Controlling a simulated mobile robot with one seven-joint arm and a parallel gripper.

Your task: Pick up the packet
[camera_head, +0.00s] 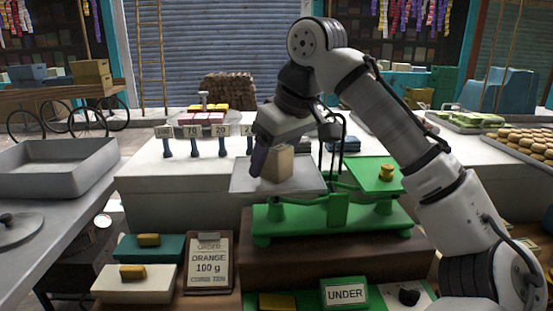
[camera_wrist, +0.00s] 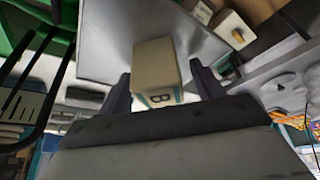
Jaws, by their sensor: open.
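The packet (camera_head: 279,164) is a small tan box standing on the grey left pan (camera_head: 245,182) of the green balance scale (camera_head: 335,215). In the wrist view the packet (camera_wrist: 155,65) shows a white label with a "B" and lies between my two dark fingers. My gripper (camera_head: 268,158) reaches down over the left pan, open around the packet. A gap shows beside the right finger in the wrist view; contact on the left side is unclear.
An "UNDER" sign (camera_head: 345,293) is at the front. A grey tray (camera_head: 58,165) lies left; buns (camera_head: 520,139) lie right.

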